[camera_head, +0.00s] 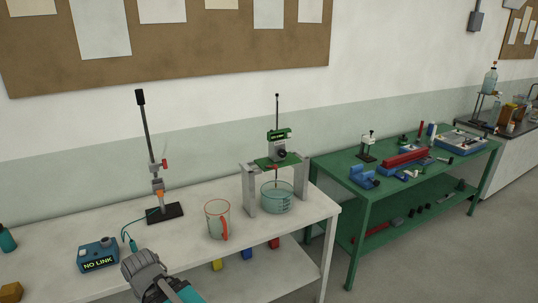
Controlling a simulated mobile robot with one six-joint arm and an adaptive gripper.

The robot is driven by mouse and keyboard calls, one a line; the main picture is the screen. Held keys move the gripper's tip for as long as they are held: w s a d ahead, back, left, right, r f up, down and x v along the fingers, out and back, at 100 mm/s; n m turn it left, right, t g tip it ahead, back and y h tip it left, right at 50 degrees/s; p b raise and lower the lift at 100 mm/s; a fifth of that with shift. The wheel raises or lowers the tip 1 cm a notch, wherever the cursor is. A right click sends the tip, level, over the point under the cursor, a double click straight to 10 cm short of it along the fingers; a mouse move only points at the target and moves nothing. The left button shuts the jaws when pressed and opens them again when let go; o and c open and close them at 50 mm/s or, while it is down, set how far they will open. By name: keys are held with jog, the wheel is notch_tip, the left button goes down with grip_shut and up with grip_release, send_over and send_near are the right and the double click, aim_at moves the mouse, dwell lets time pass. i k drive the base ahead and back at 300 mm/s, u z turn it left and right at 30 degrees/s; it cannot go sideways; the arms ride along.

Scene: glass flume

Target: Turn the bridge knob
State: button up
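The bridge is a stand with two grey uprights (249,190) and a green top plate (268,163), on the white table in the middle of the view. A thin vertical rod with a green labelled block (279,135) rises from it. A small dark, round part (281,153) just under the block may be the knob; it is too small to be sure. A clear beaker (283,201) stands between the uprights. My gripper (142,262) is at the bottom left, well apart from the bridge and to its left. Its fingers cannot be made out clearly, and I see nothing held.
A clear jug with a red handle (217,220) stands left of the bridge. A rod stand (164,213) and a blue box reading "NO LINK" (98,255), joined to a cable, are farther left. A green bench (338,165) with tools stands right.

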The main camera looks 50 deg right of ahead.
aim_at(281, 153)
jog(key=u, duration=0.6)
jog(key=k, duration=1.25)
jog(key=z, duration=0.8)
jog(key=i, duration=0.95)
jog(key=z, duration=0.1)
